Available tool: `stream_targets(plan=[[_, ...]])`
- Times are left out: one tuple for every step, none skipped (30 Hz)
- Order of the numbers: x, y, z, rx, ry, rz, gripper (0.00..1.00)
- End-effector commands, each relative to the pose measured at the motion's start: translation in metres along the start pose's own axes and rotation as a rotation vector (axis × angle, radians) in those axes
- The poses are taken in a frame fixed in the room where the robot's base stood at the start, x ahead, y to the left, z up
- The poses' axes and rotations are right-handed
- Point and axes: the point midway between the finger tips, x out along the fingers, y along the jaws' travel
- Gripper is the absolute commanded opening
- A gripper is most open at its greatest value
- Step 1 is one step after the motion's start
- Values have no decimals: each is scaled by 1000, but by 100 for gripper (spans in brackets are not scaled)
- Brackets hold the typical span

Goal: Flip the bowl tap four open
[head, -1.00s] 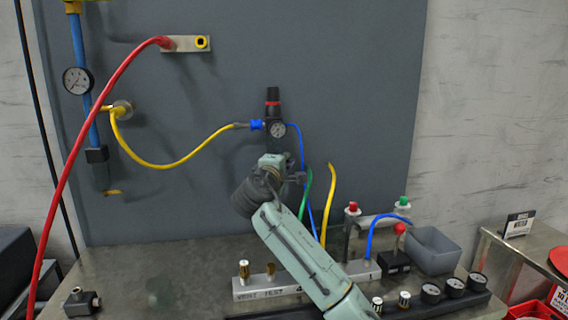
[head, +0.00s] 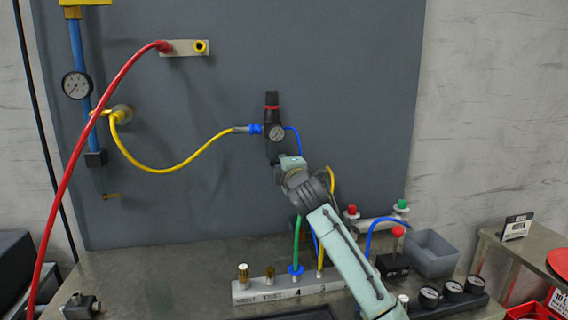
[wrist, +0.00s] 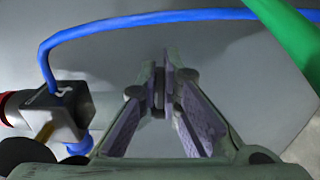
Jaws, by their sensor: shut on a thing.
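The regulator (head: 273,128) with its black cap, red ring and gauge hangs on the grey back panel. My gripper (head: 285,162) is just below it and hides the bowl's lower end in the head view. In the wrist view the regulator body (wrist: 62,112) lies at the left, with a blue hose leaving it. The fingers of my gripper (wrist: 168,78) are close together there, shut on a small dark part (wrist: 159,92) that appears to be the bowl tap. Its lever and its setting are mostly hidden by the fingers.
A yellow hose (head: 165,168) runs to the regulator's left side. A green hose (head: 297,240) rises beside my arm and shows close in the wrist view (wrist: 290,40). The manifold block (head: 268,291) marked 4 and 3 stands on the bench below. A grey bin (head: 433,256) is at right.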

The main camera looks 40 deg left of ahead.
Motion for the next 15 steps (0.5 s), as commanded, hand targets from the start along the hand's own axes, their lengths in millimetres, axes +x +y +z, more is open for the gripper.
stream_targets(plan=[[0,3,0,0,1,5,0],[0,3,0,0,1,5,0],[0,3,0,0,1,5,0],[0,3,0,0,1,5,0],[0,3,0,0,1,5,0],[0,3,0,0,0,5,0],[0,3,0,0,0,5,0],[0,3,0,0,0,5,0],[0,3,0,0,0,5,7],[0,3,0,0,0,5,9],[0,3,0,0,0,5,11],[0,3,0,0,0,5,14],[0,2,0,0,0,4,16],[0,2,0,0,0,4,18],[0,2,0,0,0,3,20]])
